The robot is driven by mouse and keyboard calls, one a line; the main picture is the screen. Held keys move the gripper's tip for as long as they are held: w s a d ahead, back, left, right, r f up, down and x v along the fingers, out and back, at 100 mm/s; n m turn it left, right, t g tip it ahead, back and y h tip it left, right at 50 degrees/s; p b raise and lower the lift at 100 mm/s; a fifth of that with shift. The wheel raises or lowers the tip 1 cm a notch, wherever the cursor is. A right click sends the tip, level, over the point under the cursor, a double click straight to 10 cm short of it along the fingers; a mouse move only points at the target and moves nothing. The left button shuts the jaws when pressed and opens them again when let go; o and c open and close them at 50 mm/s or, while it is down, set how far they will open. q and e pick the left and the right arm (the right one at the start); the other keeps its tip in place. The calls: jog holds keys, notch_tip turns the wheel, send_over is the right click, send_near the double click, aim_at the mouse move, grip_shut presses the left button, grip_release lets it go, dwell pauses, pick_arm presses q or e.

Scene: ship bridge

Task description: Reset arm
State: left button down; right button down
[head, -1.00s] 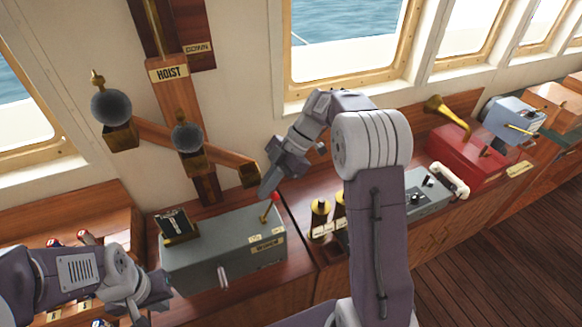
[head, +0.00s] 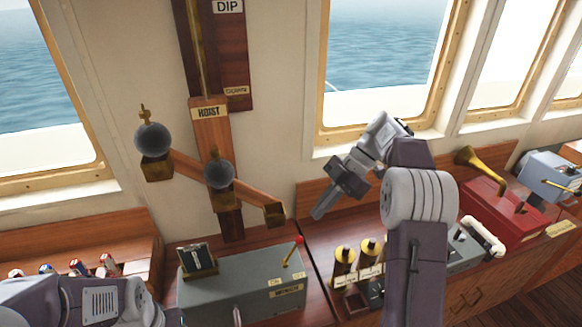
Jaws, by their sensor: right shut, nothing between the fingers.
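My right gripper (head: 321,212) is shut and empty, pointing down and left in front of the window wall. It hangs above the counter, to the right of a red-tipped lever (head: 293,249) on a grey box (head: 245,288), and appears apart from it. My right arm rises from the bottom right and bends over at the top.
A wooden post marked HOIST (head: 211,125) carries two dark balls on a slanted arm. Brass-topped knobs (head: 345,256), a red box (head: 500,205) with a brass horn and a blue-grey box (head: 550,177) stand right. Small cans (head: 78,268) sit at left.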

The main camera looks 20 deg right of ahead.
jog(key=s+a+f+g+h, duration=0.1)
jog(key=s+a+g+h, duration=0.1)
jog(key=s+a, duration=0.7)
jog(key=s+d+f+m+t+h, duration=0.2)
jog(key=s+d+f+m, duration=0.1)
jog(key=f+m, duration=0.4)
jog(key=s+d+f+m+t+h, duration=0.2)
jog(key=f+m, duration=0.6)
jog(key=m, duration=0.5)
jog(key=shift+s+d+m+h, duration=0.4)
jog(key=shift+s+h, duration=0.3)
jog(key=shift+s, duration=0.45)
